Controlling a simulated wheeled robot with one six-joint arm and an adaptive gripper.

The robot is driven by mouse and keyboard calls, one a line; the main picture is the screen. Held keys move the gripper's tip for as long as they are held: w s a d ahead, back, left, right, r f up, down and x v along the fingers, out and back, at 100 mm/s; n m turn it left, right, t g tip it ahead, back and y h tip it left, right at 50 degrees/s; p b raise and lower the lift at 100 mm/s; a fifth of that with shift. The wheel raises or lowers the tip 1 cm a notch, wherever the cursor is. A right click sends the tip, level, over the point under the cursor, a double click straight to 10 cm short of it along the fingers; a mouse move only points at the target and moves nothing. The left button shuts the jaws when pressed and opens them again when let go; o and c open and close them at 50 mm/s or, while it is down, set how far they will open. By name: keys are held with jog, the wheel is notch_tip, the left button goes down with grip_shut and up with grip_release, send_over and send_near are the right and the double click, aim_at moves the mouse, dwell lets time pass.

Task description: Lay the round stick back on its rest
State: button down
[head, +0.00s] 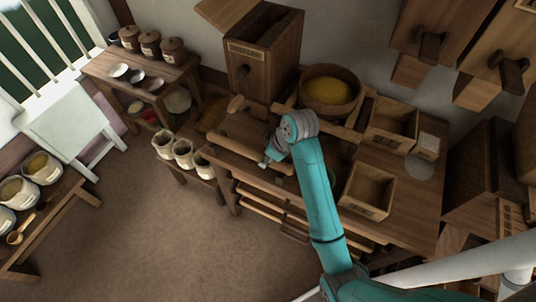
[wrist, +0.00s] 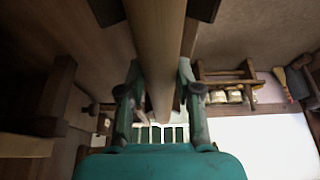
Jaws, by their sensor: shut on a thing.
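My gripper (wrist: 158,98) is shut on the round stick (wrist: 156,40), a pale brown wooden rod that runs from the top edge of the wrist view down between my two fingers. In the head view my gripper (head: 272,157) is over the left part of the wooden workbench (head: 402,188), low near its front edge. I cannot pick out the stick for certain there, as my wrist and the bench woodwork confuse it. The rest is not clearly told apart from the wooden bars around the bench, so I cannot tell whether the stick touches it.
A bowl of yellow grain (head: 328,90) stands behind my wrist. Open wooden boxes (head: 368,190) (head: 393,122) are on the bench to the right. A tall wooden bin (head: 262,50) stands behind. White sacks (head: 183,153) stand left; the floor (head: 140,230) is clear.

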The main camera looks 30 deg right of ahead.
jog(key=c, duration=0.7)
grip_release()
jog(key=shift+r, duration=0.25)
jog(key=shift+v, duration=1.15)
jog(key=s+d, duration=0.2)
jog(key=s, duration=0.1)
jog(key=s+d, duration=0.2)
jog(key=s, duration=0.1)
jog(key=s+d, duration=0.3)
jog(key=s, duration=0.1)
jog(key=shift+d+r, duration=0.1)
